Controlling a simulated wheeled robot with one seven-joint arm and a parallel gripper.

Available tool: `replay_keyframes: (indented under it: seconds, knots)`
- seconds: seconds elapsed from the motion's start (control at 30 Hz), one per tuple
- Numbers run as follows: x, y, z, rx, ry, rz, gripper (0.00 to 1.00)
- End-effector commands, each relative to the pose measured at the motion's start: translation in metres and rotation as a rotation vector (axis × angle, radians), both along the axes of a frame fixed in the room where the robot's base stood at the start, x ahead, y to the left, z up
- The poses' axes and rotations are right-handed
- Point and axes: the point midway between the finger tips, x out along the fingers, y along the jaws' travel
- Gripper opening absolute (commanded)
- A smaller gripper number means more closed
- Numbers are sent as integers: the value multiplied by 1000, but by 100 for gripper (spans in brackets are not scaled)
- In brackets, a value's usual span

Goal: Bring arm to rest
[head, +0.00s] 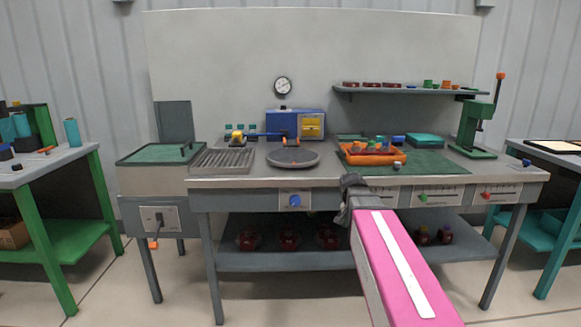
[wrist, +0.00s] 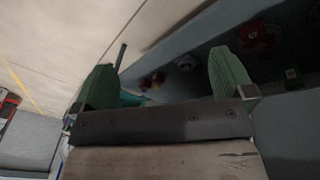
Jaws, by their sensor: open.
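My gripper (wrist: 160,88) shows in the wrist view with its two green fingers spread apart. It is open, and nothing sits between the fingers. In the head view my pink arm reaches forward from the bottom right to the front edge of the workbench (head: 235,183). The dark wrist end is at that edge, a little right of the middle. The fingers cannot be made out in the head view.
An orange tray (head: 372,158) with several small parts lies on a green mat (head: 432,166). A round dark plate (head: 293,157) is left of it. A green press (head: 477,125) stands at right. Red parts (head: 288,239) sit on the lower shelf. Floor at front left is clear.

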Motion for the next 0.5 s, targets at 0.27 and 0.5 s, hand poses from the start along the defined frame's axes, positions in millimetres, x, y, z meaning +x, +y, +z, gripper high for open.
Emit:
replay_keyframes:
  seconds: [0.27, 0.5]
  knots:
    - [-56, 29, -90, 103, 72, 287, 100]
    - [-102, 50, -148, 183, 105, 504, 100]
